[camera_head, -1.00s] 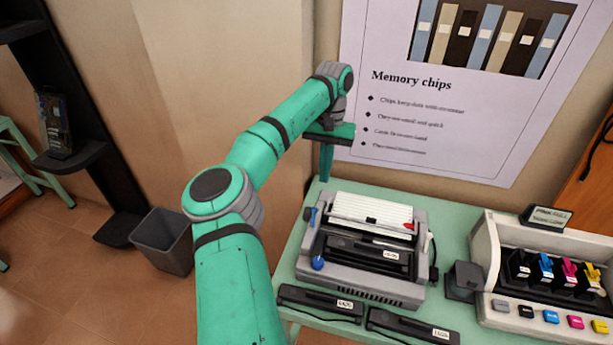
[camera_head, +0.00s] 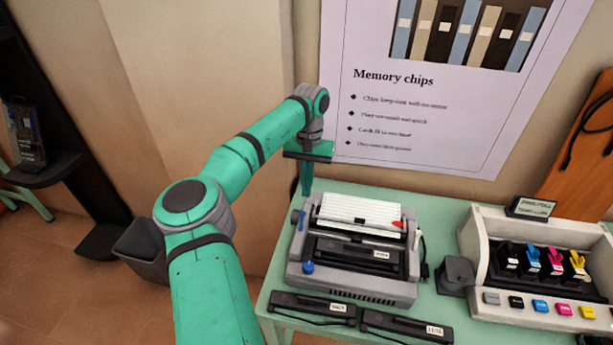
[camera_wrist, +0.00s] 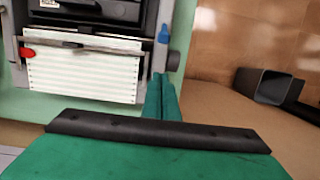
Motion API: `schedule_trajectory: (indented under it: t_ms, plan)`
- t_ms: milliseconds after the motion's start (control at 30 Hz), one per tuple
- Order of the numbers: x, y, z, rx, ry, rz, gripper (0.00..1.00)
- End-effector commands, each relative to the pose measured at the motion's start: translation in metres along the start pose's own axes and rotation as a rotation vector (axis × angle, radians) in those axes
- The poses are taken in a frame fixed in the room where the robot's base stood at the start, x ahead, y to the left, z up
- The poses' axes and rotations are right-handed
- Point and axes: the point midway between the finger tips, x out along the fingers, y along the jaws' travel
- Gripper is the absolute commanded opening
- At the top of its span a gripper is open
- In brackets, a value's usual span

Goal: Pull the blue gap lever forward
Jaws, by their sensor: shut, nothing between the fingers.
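The grey printer (camera_head: 352,285) stands on the green table, with striped paper (camera_head: 360,212) in its back. The blue gap lever (camera_head: 301,217) is a small upright tab at the printer's left rear side; it also shows in the wrist view (camera_wrist: 163,34). A round blue knob (camera_head: 308,267) sits lower at the front left. My gripper (camera_head: 306,190) points down just behind the lever, fingers together and empty. In the wrist view the fingertips (camera_wrist: 160,78) are close to the lever, with a small gap visible between them.
Two black cartridges (camera_head: 312,306) lie in front of the printer. An ink unit with coloured cartridges (camera_head: 540,275) stands to the right. The wall with a poster (camera_head: 400,130) is close behind. A grey bin (camera_head: 145,248) stands on the floor at left.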

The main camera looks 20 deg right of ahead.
Motion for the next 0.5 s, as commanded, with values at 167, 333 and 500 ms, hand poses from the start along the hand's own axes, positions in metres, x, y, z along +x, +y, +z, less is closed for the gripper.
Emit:
schedule_trajectory:
  t_ms: [167,333,500]
  plan:
    - [0.034,-0.001,0.001,0.000,-0.002,-0.001,0.00]
    - [0.033,-0.002,0.016,0.000,0.003,-0.002,0.00]
    - [0.028,-0.001,0.031,0.000,0.001,-0.001,0.00]
